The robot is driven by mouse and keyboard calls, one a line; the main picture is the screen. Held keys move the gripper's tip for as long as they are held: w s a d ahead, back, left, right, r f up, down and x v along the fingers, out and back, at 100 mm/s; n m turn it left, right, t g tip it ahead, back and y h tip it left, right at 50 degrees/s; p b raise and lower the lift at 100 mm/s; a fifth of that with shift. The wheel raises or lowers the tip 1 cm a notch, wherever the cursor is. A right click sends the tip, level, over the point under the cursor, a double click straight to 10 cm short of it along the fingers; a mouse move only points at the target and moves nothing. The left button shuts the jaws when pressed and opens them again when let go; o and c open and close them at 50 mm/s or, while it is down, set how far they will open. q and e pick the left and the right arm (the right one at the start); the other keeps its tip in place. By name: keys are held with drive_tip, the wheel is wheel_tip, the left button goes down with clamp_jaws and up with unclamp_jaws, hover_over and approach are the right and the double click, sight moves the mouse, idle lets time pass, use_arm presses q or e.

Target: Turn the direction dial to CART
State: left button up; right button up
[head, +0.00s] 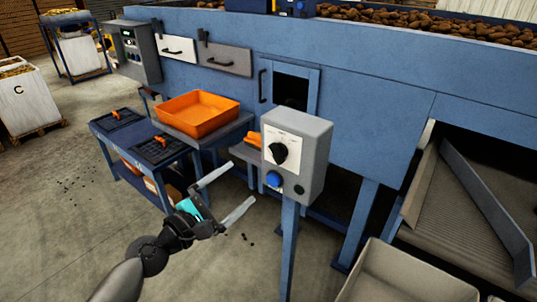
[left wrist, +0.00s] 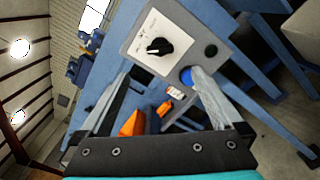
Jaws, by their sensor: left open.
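The direction dial (head: 279,152) is a black knob on a white plate, on the front of a grey control box (head: 312,150) that stands on a blue post. It also shows in the left wrist view (left wrist: 158,46), tilted by the camera. The plate's lettering is too small to read, so I cannot tell the dial's setting. My left gripper (head: 241,188) is open and empty, left of and below the box, apart from the dial. In the left wrist view its fingers (left wrist: 155,92) are spread, one overlapping the box's lower edge near the blue button. My right gripper is not in view.
A blue button (head: 273,179) sits below the dial. An orange tray (head: 200,113) rests on a table left of the box. A blue cart (head: 130,140) stands farther left. A grey bin (head: 405,275) is at the lower right.

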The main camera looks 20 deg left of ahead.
sight(273, 157)
use_arm(q)
drive_tip(key=p+x, duration=0.1)
drive_tip(key=x, duration=1)
drive_tip(key=shift+w+f, duration=0.1)
drive_tip(key=shift+w, duration=0.2)
drive_tip(key=shift+x, duration=0.8)
drive_tip(key=shift+c, duration=0.2)
drive_tip(key=c, duration=1.3)
